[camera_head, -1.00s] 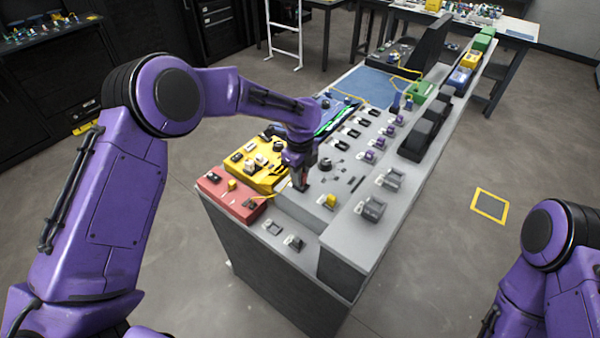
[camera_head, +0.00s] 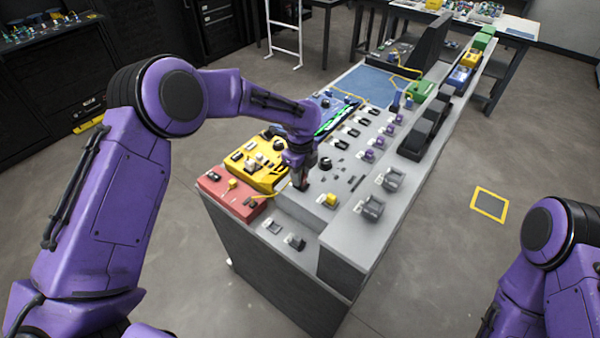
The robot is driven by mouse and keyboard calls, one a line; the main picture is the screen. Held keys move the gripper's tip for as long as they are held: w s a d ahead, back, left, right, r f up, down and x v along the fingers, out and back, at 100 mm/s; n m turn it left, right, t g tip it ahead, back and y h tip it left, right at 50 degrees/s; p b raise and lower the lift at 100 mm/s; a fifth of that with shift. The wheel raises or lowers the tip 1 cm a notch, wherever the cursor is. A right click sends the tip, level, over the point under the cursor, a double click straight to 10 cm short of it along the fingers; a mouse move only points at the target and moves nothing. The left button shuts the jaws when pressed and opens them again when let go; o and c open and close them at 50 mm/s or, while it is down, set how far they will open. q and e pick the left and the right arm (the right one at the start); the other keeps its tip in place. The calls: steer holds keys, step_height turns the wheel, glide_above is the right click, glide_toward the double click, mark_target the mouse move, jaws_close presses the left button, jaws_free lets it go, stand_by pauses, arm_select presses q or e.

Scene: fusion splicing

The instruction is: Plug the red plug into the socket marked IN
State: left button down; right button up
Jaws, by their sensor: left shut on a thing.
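My left gripper (camera_head: 301,186) points down over the near part of the grey console (camera_head: 291,211), just right of the red box (camera_head: 222,196). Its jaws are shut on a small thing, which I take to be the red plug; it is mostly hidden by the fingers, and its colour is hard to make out. A thin yellow cable (camera_head: 274,193) runs from the red box side toward the gripper. The socket marked IN cannot be picked out, as no lettering is readable at this size. My right gripper is out of view; only part of my right arm shows at lower right.
A yellow box (camera_head: 247,160) with knobs stands behind the red box. A small yellow block (camera_head: 330,200) sits just right of the gripper. Grey connectors (camera_head: 373,206) stand on the raised right ledge, with black blocks (camera_head: 424,133) farther back.

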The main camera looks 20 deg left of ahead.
arm_select(q)
steer(key=shift+f, duration=0.25)
steer(key=c, duration=0.8)
jaws_free()
steer(key=shift+c, duration=0.2)
step_height(320, 180, up, 11)
steer(key=shift+f+b, duration=0.2)
steer(key=shift+b, duration=0.95)
